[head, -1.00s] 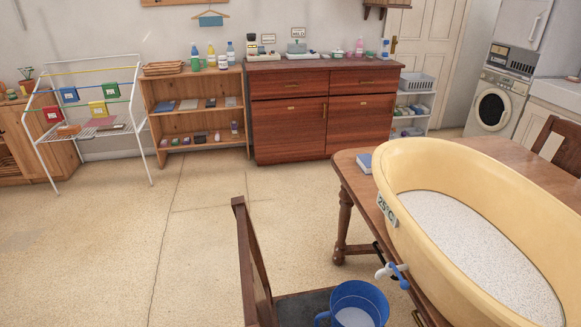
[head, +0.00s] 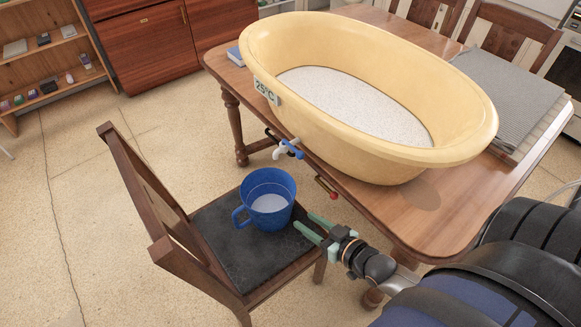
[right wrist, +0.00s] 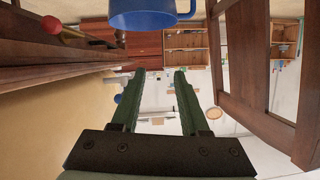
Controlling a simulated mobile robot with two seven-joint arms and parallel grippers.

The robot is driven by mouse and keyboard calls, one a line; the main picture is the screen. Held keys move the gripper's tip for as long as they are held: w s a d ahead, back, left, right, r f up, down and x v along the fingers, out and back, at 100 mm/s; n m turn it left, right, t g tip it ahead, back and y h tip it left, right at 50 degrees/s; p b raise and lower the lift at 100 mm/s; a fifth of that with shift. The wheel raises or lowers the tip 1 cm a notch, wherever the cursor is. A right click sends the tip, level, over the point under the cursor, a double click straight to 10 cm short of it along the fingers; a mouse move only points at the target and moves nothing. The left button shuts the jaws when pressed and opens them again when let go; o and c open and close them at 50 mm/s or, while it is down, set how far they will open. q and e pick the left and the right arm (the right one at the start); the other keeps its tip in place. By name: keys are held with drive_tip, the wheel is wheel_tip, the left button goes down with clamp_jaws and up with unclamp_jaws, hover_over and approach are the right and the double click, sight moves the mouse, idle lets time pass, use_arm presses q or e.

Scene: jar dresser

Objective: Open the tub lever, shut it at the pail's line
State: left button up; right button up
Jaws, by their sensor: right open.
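A yellow tub (head: 350,150) with white grainy contents stands on the wooden table and bears a 25°C label. Its white tap with a blue lever (head: 291,149) sticks out low on the near left side. A blue pail (head: 266,198) with a handle stands upright on the chair's dark seat, below the tap, with white contents inside. Its line cannot be made out. My right gripper (head: 309,229) is open and empty, just right of the pail and below the tap. In the right wrist view the pail (right wrist: 143,20) shows at the top, beyond the green fingers (right wrist: 155,75). My left gripper is not seen.
The wooden chair (head: 140,185) has its tall back on the left. The table edge (head: 385,222) runs close to my right arm. Open floor lies to the left.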

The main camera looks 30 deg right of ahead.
sight(297, 151)
drive_tip(key=w+d+r+m+t+b, duration=0.2)
drive_tip(key=w+d+r+t, duration=0.3)
drive_tip(key=d, duration=0.4)
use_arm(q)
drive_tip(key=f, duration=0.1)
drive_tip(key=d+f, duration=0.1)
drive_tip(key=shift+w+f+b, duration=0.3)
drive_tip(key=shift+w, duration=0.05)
use_arm(e)
drive_tip(key=shift+g+h, duration=0.4)
drive_tip(key=shift+g, duration=0.1)
drive_tip(key=w, duration=0.4)
drive_tip(key=w+a, duration=0.1)
drive_tip(key=w, duration=0.7)
drive_tip(key=shift+w+a+r, duration=0.1)
drive_tip(key=shift+a+r, duration=0.05)
drive_tip(key=shift+r, duration=0.25)
clamp_jaws()
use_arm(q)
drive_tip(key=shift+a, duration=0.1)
